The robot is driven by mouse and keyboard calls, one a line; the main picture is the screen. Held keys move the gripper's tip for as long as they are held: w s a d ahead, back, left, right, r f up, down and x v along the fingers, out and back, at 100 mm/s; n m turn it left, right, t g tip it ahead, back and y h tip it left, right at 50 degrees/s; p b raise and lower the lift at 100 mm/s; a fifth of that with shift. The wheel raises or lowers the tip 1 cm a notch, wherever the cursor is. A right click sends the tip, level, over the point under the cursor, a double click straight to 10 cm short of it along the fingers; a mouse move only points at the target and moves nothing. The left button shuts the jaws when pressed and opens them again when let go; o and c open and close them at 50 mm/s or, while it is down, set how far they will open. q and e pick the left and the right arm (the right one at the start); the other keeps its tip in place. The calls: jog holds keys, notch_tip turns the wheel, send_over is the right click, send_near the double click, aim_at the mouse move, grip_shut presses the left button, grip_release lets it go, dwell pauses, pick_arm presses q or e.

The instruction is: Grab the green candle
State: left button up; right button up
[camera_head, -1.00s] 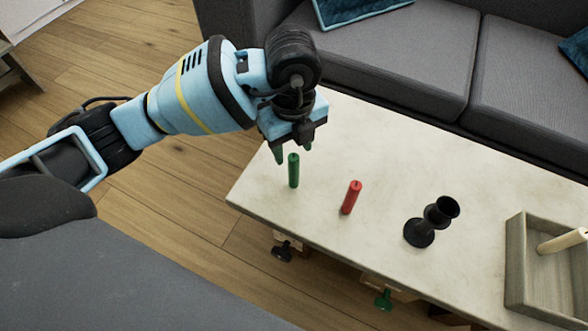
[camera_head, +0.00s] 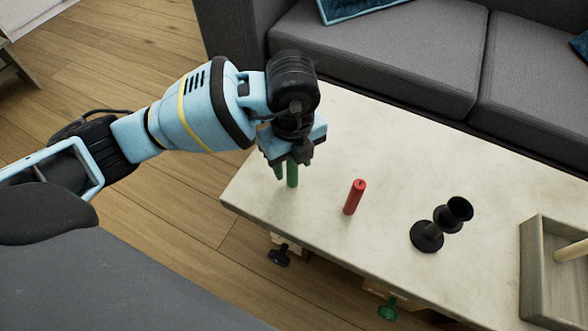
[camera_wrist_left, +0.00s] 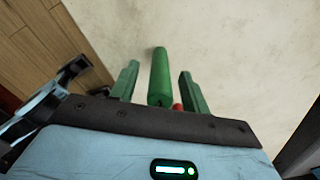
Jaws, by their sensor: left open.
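The green candle (camera_head: 292,174) stands upright near the left end of the pale table (camera_head: 330,130). My left gripper (camera_head: 293,172) is above it, pointing down, with its fingers at the candle's upper part. In the left wrist view the green candle (camera_wrist_left: 159,78) lies between the two green fingers of the open left gripper (camera_wrist_left: 158,85). A gap shows on each side of it. The candle's top is partly hidden by the gripper in the head view. My right gripper is not in view.
A red candle (camera_head: 355,197) stands just right of the green one. A black candle holder (camera_head: 440,224) is farther right. A grey wooden tray (camera_head: 535,270) with a cream candle (camera_head: 573,250) is at the right. A grey sofa (camera_head: 400,55) lies behind the table.

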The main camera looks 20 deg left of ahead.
pick_arm(q)
jog(key=shift+f, duration=0.65)
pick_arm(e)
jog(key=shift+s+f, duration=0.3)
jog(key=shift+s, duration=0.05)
pick_arm(q)
jog(key=shift+r, duration=0.1)
jog(key=shift+c, duration=0.2)
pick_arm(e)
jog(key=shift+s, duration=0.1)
pick_arm(q)
jog(key=c, duration=1)
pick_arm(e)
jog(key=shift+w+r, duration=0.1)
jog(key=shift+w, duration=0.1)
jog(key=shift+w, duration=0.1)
